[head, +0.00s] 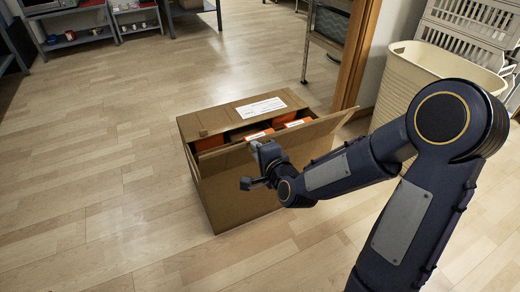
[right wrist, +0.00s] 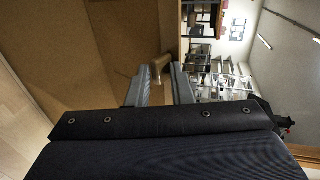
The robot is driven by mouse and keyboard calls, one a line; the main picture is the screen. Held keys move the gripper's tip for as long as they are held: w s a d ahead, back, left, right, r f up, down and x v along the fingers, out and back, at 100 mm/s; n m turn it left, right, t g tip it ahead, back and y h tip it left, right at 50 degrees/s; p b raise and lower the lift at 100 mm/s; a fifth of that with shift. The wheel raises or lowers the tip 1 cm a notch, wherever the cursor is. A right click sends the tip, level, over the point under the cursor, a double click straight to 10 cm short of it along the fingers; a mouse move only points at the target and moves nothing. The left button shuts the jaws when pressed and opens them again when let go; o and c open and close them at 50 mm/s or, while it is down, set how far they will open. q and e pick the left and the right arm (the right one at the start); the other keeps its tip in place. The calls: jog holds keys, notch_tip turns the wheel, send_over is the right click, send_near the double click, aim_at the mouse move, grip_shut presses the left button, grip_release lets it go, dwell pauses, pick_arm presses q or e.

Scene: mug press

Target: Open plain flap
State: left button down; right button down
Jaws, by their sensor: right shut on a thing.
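A brown cardboard box (head: 240,198) stands on the floor. Its plain near flap (head: 318,134) is tilted up and outward along the near top edge, leaving a gap over the inside. The far flap with a white label (head: 262,107) lies at the back of the top. My right gripper (head: 258,166) is at the near flap's outer edge, shut on it. In the right wrist view, cardboard shows between and beyond the fingers (right wrist: 160,85); the exact grip is partly hidden. My left gripper is not in view.
Orange items (head: 259,134) show inside the box. A cream bin (head: 425,65) and stacked white crates (head: 465,30) stand at the right, beside a wooden post (head: 357,50). Shelves stand at the back. The floor left of the box (head: 90,190) is clear.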

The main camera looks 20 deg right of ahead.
jog(key=shift+s+d+f+g, duration=0.1)
jog(key=shift+s+f+g, duration=0.15)
jog(key=shift+f, duration=0.45)
jog(key=shift+s+d+f+g, duration=0.15)
jog(key=shift+s+f, duration=0.1)
jog(key=shift+f, duration=0.45)
jog(key=c, duration=1.7)
grip_release()
jog(key=shift+a, duration=0.1)
jog(key=o, duration=0.4)
jog(key=shift+w+f, duration=0.1)
jog(key=shift+w, duration=0.05)
jog(key=p+v, duration=0.1)
jog(key=v, duration=0.2)
jog(key=r+p+v, duration=0.1)
jog(key=v, duration=0.2)
jog(key=shift+r, duration=0.1)
jog(key=shift+c, duration=0.9)
jog(key=shift+s+a+r, duration=0.1)
jog(key=shift+s+r, duration=0.1)
jog(key=shift+s, duration=0.5)
